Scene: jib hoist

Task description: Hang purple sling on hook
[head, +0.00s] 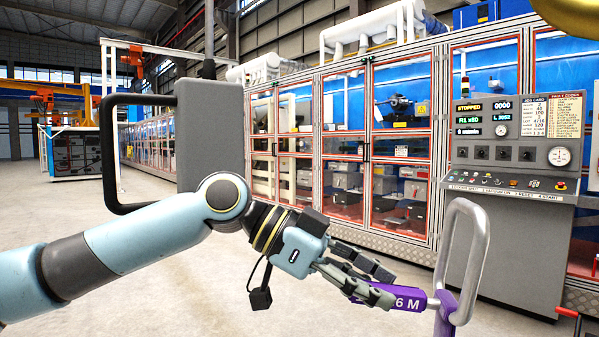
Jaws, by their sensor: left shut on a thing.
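The purple sling (444,318) shows at the lower right, with a large silver oblong link (481,235) standing upright at its top. A purple tag marked "6 M" (410,303) joins onto it. My left gripper (389,287) reaches in from the left and is shut on this purple tag part, left of the link. The lower part of the sling is cut off by the picture's bottom edge. A rounded yellow part (570,14) is cut off at the top right corner; I cannot tell if it belongs to the hook. No hook shows clearly. My right gripper is not in view.
A grey box (211,135) with a black bar handle (108,150) hangs close behind my left arm. A grey control console (515,150) stands behind the link. Glazed machine cabinets (345,150) line the back. Open floor (150,205) lies to the left.

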